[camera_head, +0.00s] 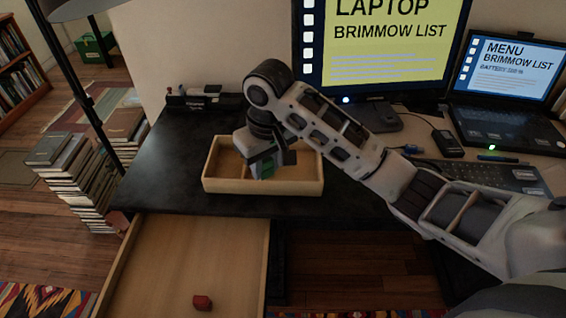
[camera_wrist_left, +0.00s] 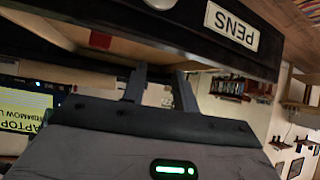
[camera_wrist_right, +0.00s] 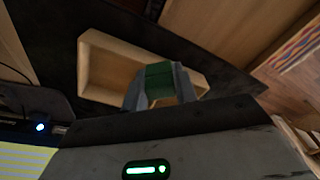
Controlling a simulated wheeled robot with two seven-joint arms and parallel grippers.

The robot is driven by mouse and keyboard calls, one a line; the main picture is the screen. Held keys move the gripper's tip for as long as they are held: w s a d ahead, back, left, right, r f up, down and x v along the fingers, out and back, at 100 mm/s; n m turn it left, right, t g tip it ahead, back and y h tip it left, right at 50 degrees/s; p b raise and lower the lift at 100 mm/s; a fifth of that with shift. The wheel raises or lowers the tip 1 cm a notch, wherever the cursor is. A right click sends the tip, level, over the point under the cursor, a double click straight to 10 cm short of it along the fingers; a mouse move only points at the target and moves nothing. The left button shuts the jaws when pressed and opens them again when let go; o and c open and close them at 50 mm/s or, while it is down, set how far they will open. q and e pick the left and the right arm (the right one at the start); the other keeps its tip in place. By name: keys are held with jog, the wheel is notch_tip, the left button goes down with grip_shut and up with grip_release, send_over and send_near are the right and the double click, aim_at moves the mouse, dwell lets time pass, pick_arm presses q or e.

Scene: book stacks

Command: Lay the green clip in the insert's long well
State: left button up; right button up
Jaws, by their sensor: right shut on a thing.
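The insert is a pale wooden tray (camera_head: 225,187) on the black desk; its rim also shows in the right wrist view (camera_wrist_right: 84,65). My right gripper (camera_head: 263,168) is over the insert, pointing down, shut on the green clip (camera_wrist_right: 159,82). My left gripper (camera_wrist_left: 160,88) is open and empty, near a dark drawer front labelled PENS (camera_wrist_left: 232,25). It is not visible in the head view.
An open wooden drawer (camera_head: 180,265) below the desk holds a small red block (camera_head: 202,302). A monitor (camera_head: 385,40) and a laptop (camera_head: 507,75) stand at the right. Book stacks (camera_head: 75,170) and a lamp pole stand left of the desk.

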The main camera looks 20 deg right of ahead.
jog(key=shift+a+r+n, duration=0.25)
jog(key=shift+a+n, duration=0.35)
jog(key=shift+a, duration=0.05)
jog(key=w+d+f, duration=0.1)
jog(key=d, duration=0.1)
jog(key=w+d+f, duration=0.1)
jog(key=d, duration=0.1)
jog(key=w+d+f, duration=0.1)
jog(key=d, duration=0.2)
jog(key=shift+f, duration=0.15)
jog(key=d+f, duration=0.1)
jog(key=w+d+f, duration=0.1)
jog(key=d+f, duration=0.1)
jog(key=w+d+f, duration=0.1)
jog(key=f, duration=0.1)
jog(key=shift+d+f, duration=0.1)
jog(key=shift+d, duration=0.05)
jog(key=shift+w+d+f, duration=0.15)
jog(key=shift+d+f, duration=0.4)
jog(key=shift+f, duration=0.15)
jog(key=shift+a+f, duration=0.1)
jog(key=shift+f, duration=1.3)
jog(key=shift+f, duration=0.2)
jog(key=o, duration=0.7)
jog(key=shift+c, duration=0.2)
